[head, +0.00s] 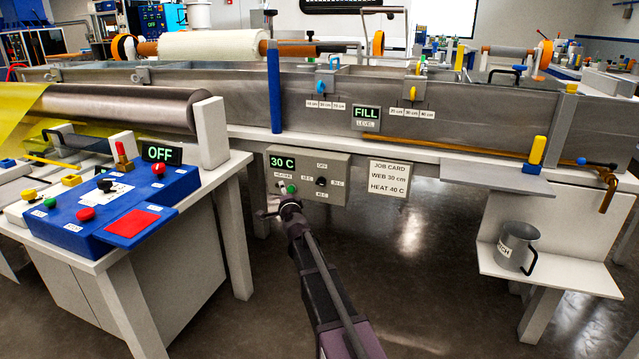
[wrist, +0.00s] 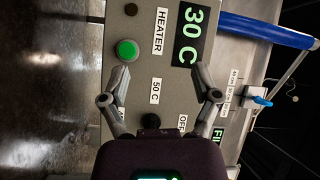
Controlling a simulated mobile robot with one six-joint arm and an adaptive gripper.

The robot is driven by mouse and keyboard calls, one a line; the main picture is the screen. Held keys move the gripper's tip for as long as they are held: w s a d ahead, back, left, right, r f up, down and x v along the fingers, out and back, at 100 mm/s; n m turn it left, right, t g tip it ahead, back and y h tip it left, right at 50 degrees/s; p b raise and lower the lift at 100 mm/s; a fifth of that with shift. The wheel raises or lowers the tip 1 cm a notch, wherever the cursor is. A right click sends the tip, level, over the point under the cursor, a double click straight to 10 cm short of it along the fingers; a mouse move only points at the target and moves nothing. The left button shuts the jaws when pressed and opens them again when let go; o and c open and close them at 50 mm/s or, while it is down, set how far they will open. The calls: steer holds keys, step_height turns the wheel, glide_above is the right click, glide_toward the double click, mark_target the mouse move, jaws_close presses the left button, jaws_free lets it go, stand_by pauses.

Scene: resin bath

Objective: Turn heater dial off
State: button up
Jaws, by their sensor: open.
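The grey heater box (head: 340,160) hangs under the tank's front edge and reads 30 C in green on its display (head: 283,162). Its black heater dial (head: 321,181) is right of the display, with small labels around it, OFF above. I cannot tell where its pointer stands. In the wrist view the picture is turned sideways; the dial (wrist: 150,121) is partly hidden by my gripper's body. My gripper (wrist: 160,80) is open and empty in front of the box, its fingers spread between the green button (wrist: 127,50) and the display (wrist: 190,35). In the head view my gripper (head: 274,208) is at the box's lower left.
A job card (head: 388,178) beside the box reads WEB 30 cm, HEAT 40 C. The blue control panel (head: 130,205) on a white bench stands left. A FILL display (head: 366,113) is above. A white shelf with a grey jug (head: 517,247) is right. Floor between is clear.

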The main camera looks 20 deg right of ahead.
steer(key=s+d+r+m+h, duration=0.2)
steer(key=s+m+h, duration=0.25)
steer(key=m, duration=0.85)
steer(key=m+g+h+p, duration=0.2)
steer(key=m+g+h, duration=0.3)
steer(key=m, duration=0.9)
glide_toward(319, 183)
steer(key=s+a+f+t, duration=0.1)
steer(key=s+a, duration=0.1)
steer(key=s, duration=0.1)
steer(key=shift+s+f+h, duration=0.15)
steer(key=shift+h, duration=0.1)
steer(key=shift+d, duration=0.15)
steer(key=x, duration=1.3)
steer(key=shift+w+d, duration=0.1)
steer(key=shift+w, duration=0.3)
steer(key=shift+r, duration=0.2)
jaws_close()
